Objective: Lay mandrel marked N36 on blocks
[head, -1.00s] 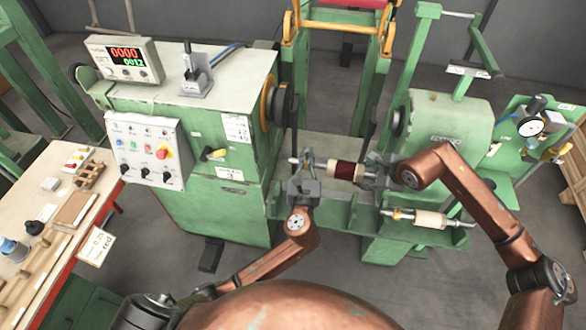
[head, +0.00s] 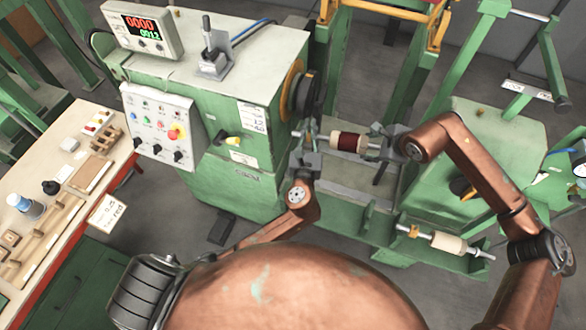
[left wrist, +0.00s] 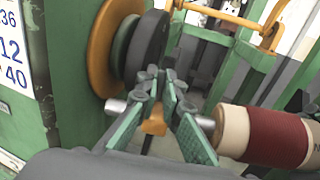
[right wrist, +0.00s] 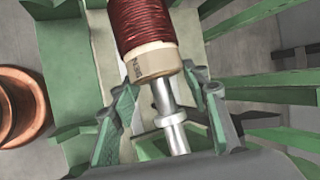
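A mandrel with a dark red winding (head: 348,142) and pale end collars lies crosswise between my grippers. Its collar shows small marking in the right wrist view (right wrist: 151,62), too small to read surely. My left gripper (head: 310,150) is at its left end; in the left wrist view its fingertips (left wrist: 161,80) are close together about an orange piece (left wrist: 155,122) on the shaft. My right gripper (right wrist: 162,105) has its fingers spread either side of the bare right shaft (right wrist: 163,95), with gaps. Whether the shaft rests on green blocks below is unclear.
A second mandrel with a pale bare bobbin (head: 447,242) lies on low green supports in front. The green headstock (head: 230,130) with its faceplate stands left, the tailstock (head: 490,150) right. A workbench (head: 75,150) with parts is at far left.

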